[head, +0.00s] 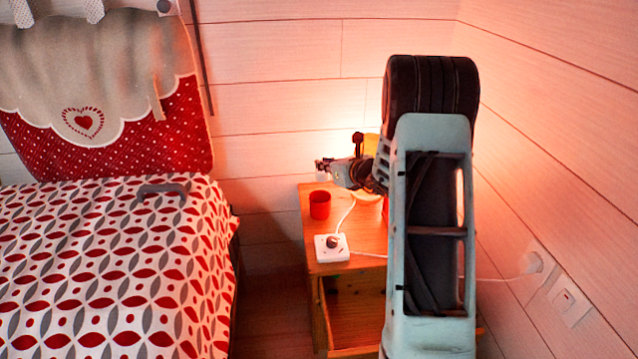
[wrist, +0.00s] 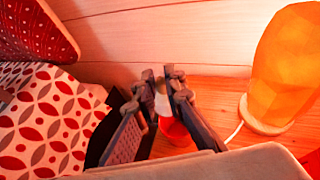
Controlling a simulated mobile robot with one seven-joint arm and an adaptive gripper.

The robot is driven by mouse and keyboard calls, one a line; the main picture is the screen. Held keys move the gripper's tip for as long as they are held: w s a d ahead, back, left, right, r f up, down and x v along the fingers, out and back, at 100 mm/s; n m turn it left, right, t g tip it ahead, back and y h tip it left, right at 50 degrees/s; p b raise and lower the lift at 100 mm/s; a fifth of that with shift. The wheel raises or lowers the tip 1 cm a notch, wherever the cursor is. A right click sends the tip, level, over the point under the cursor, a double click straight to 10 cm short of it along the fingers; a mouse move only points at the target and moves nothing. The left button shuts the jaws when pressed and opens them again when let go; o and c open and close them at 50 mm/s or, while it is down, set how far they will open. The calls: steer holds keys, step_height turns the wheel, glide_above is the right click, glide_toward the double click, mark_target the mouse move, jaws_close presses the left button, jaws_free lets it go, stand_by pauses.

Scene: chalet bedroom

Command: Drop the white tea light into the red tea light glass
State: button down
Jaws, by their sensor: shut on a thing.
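The red tea light glass (head: 320,205) stands upright on the wooden nightstand, near its left edge. My gripper (head: 322,169) is above the glass in the head view, with its fingers pointing left. In the wrist view my gripper (wrist: 161,85) is shut on the white tea light (wrist: 163,104), a pale shape between the fingertips. The red glass (wrist: 174,132) shows below and behind the fingers there, partly hidden by them. The tea light is held above the glass; I cannot tell whether it is exactly over the opening.
The nightstand top (head: 370,228) also bears a white socket block (head: 331,248) with a cable. A glowing orange lamp (wrist: 288,65) stands to the right in the wrist view. The bed (head: 110,270) is at left; a plank wall closes the back and right.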

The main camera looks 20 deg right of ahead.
steer(key=shift+w+a+r, duration=0.15)
steer(key=shift+w+r, duration=0.1)
steer(key=shift+w, duration=0.4)
step_height(320, 180, down, 11)
steer(key=b, duration=0.6)
steer(key=shift+r, duration=0.15)
steer(key=c, duration=1.9)
jaws_free()
steer(key=shift+c, duration=0.2)
step_height(320, 180, up, 7)
steer(key=p, duration=0.3)
steer(key=shift+r, duration=0.1)
